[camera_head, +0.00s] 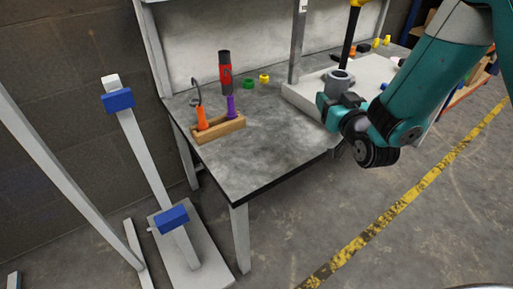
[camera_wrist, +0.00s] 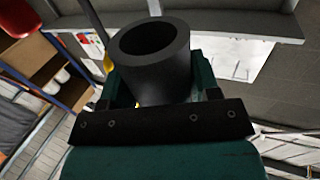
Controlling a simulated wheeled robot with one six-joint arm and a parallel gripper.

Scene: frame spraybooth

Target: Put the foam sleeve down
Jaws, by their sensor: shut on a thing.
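The foam sleeve (camera_wrist: 165,80) is a dark grey hollow tube; its open end faces the camera in the wrist view. It also shows in the head view as a short grey ring (camera_head: 340,81) at the end of my arm. My gripper (camera_head: 345,101) is shut on the sleeve, in front of the white block on the workbench (camera_head: 262,160). I cannot tell from the head view whether the sleeve touches anything below it.
A wooden holder (camera_head: 222,130) with orange- and purple-handled tools stands at the bench's left. Behind it are a red-black cylinder (camera_head: 225,73) and green (camera_head: 249,83) and yellow (camera_head: 264,78) rings. A white block (camera_head: 305,96) lies at right. The bench's front middle is clear.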

